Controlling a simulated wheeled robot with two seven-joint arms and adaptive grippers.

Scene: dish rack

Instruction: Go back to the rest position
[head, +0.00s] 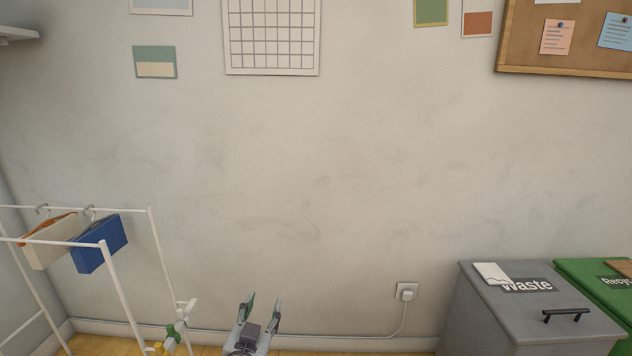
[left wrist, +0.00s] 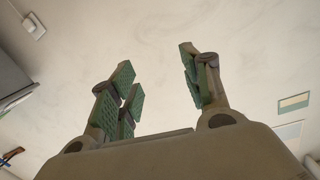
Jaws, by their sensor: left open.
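My left gripper (head: 262,306) is at the bottom middle of the head view, with its fingers pointing up in the picture. It is open and nothing is between its fingers. In the left wrist view its green-padded fingers (left wrist: 163,85) stand apart against the bare wall. My right gripper is in neither view.
A white rack (head: 152,250) with a cream bag (head: 50,247) and a blue bag (head: 98,244) hanging stands at left. A grey waste bin (head: 500,320) and a green recycling bin (head: 600,281) stand at right. A wall socket (head: 406,290) with a plug is between them.

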